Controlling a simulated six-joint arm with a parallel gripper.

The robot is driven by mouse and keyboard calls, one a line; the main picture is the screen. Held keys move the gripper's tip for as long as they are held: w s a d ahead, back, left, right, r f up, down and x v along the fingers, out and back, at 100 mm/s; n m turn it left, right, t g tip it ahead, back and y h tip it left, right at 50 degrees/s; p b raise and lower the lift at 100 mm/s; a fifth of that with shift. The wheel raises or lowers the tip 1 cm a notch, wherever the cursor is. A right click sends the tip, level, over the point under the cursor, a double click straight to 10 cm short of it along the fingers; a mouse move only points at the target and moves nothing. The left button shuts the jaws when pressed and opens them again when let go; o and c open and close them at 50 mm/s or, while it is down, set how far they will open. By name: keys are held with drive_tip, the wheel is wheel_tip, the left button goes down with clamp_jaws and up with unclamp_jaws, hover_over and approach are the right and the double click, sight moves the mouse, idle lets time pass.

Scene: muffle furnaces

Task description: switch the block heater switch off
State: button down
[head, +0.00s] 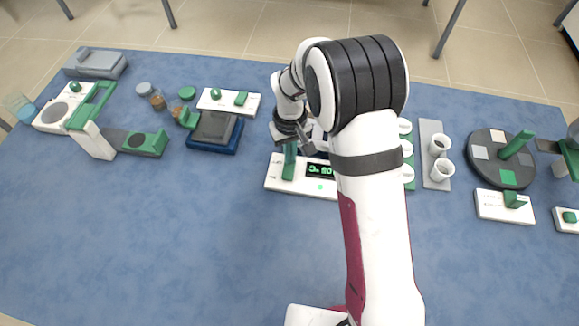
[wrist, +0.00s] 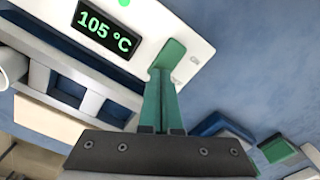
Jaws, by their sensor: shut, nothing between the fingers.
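The block heater's white front panel (head: 277,184) stands mid-table; in the wrist view the panel (wrist: 150,25) has a lit display (wrist: 108,29) reading 105 °C and a bright green lamp (wrist: 124,2). The green block heater switch (wrist: 173,50) sits at the panel's right in the wrist view, tilted. My gripper (wrist: 160,74) is shut and empty, its teal fingertips right at the switch; I cannot tell if they touch it. In the head view my gripper (head: 289,172) comes down over the panel's left part, where fingers and switch blend together.
Left of the heater are a dark blue device (head: 213,148) and a white switch box (head: 229,102). To the right are a grey tray (head: 432,128) with white cups and a dark round turntable (head: 482,165). The blue table in front is clear.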

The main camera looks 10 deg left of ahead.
drive_tip(key=shift+r, duration=3.1)
drive_tip(key=s+d+r+m, duration=0.5)
drive_tip(key=s+d+r, duration=0.5)
drive_tip(key=s+d+m+y, duration=0.1)
drive_tip(key=s+d+m, duration=0.1)
drive_tip(key=s, duration=0.6)
drive_tip(key=s+d+r+m, duration=0.1)
drive_tip(key=s+m, duration=0.3)
drive_tip(key=s, duration=0.4)
drive_tip(key=shift+d+m+y, duration=0.3)
drive_tip(key=shift+d+y, duration=0.1)
drive_tip(key=shift+d, duration=0.2)
